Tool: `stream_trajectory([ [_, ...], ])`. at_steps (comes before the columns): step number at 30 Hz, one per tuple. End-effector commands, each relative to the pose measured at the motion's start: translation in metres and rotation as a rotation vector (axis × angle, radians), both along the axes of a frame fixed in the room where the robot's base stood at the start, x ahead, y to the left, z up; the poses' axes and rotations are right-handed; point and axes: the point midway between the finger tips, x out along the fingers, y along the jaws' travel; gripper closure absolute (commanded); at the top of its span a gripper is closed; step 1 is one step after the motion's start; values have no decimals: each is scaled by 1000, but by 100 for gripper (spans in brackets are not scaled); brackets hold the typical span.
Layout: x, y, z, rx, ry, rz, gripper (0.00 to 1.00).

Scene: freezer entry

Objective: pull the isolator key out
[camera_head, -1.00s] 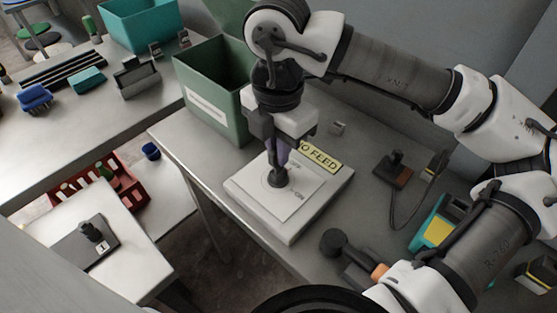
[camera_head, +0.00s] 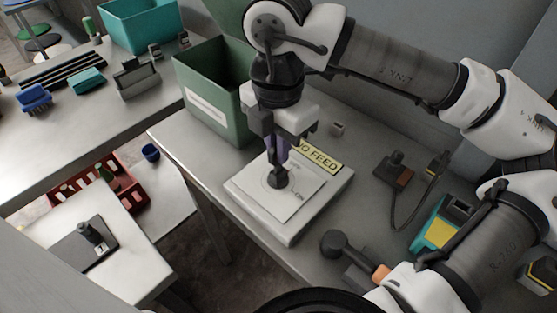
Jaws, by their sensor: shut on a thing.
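The isolator panel (camera_head: 303,201) is a pale square box with a white face plate, lying on the grey table. A dark round keyhole boss (camera_head: 278,179) sits on the face plate, with small markings beside it. My gripper (camera_head: 277,150) points down over the boss, shut on the purple isolator key (camera_head: 280,150). The key stands upright between the fingers and the boss. I cannot tell whether its lower end is still in the boss. A yellow label ending in "O FEED" (camera_head: 319,157) is at the panel's back edge, partly hidden by the gripper.
A green bin (camera_head: 222,125) stands close on the left. A black switch with a cable (camera_head: 393,171), a teal and yellow device (camera_head: 438,232) and a dark knobbed tool (camera_head: 335,243) lie on the right. A small side table (camera_head: 125,250) is at the lower left.

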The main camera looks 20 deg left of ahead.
Motion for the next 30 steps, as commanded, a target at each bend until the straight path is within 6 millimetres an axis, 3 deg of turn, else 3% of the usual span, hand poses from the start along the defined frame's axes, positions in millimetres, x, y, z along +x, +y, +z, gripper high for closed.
stream_trajectory([
  [17, 0, 0, 6, 0, -1, 0, 100],
  [30, 0, 0, 27, 0, -1, -1, 100],
])
